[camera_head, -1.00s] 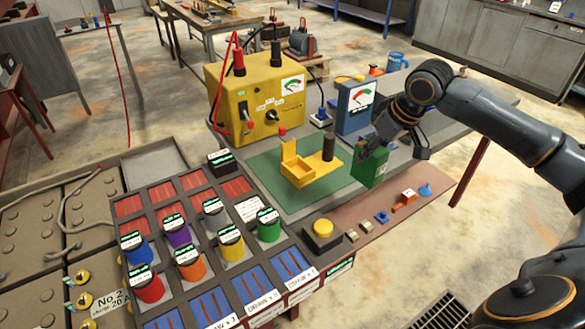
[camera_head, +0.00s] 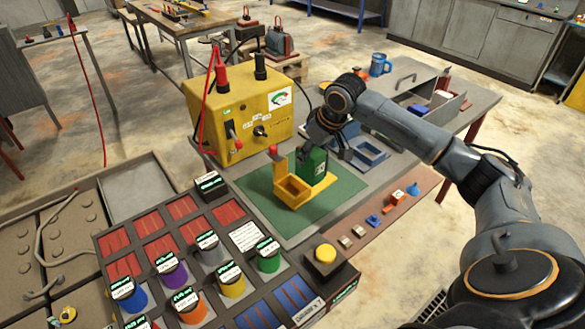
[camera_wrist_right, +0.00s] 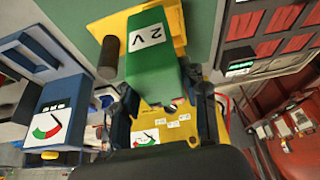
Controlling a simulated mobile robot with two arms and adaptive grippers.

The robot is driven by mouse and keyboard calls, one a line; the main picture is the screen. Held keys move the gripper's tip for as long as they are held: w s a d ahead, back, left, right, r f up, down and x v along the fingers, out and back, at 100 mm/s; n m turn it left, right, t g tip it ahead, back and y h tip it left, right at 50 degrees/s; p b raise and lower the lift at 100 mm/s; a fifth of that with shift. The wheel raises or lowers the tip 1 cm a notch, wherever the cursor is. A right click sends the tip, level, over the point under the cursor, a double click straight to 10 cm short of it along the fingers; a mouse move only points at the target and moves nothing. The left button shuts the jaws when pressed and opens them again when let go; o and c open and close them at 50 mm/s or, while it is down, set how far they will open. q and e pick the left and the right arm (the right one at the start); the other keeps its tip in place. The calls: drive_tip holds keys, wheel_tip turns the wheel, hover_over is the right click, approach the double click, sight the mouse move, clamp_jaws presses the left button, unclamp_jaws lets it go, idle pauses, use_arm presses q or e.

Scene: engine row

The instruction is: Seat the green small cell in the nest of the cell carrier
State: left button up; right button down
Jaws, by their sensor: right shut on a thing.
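The green small cell (camera_head: 313,163) is held upright in my right gripper (camera_head: 328,145), over or beside the yellow cell carrier (camera_head: 292,192). In the right wrist view the cell (camera_wrist_right: 150,62), marked "2 V", sits between the two fingers of the gripper (camera_wrist_right: 163,105), and the carrier (camera_wrist_right: 112,27) shows partly behind it. The carrier's open square nest faces up in the head view. The cell hides part of the carrier, and I cannot tell whether its bottom touches it. The carrier's dark post (camera_wrist_right: 107,60) shows in the wrist view. My left gripper is out of view.
The carrier stands on a green mat (camera_head: 337,205). The yellow charger (camera_head: 240,115) with red leads is behind it. A rack of coloured cylinders (camera_head: 205,242) is at the left front. A yellow button box (camera_head: 325,257) and small loose parts line the right front.

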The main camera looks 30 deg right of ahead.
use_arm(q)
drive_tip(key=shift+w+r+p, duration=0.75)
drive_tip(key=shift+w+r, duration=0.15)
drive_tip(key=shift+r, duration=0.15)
use_arm(e)
drive_tip(key=shift+w+a+r+x, duration=0.15)
drive_tip(key=shift+a+x, duration=0.2)
drive_tip(key=shift+x, duration=1.35)
drive_tip(key=shift+w+a+x, duration=0.2)
drive_tip(key=shift+a+x, duration=0.1)
drive_tip(key=shift+x, duration=1.4)
drive_tip(key=shift+w+a+r+x, duration=0.15)
drive_tip(key=shift+a+x, duration=0.2)
drive_tip(key=shift+x, duration=1.35)
drive_tip(key=c, duration=0.7)
unclamp_jaws()
drive_tip(key=shift+s+f, duration=0.1)
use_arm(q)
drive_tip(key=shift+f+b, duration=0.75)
use_arm(e)
drive_tip(key=v, duration=1.2)
drive_tip(key=shift+s+f, duration=0.1)
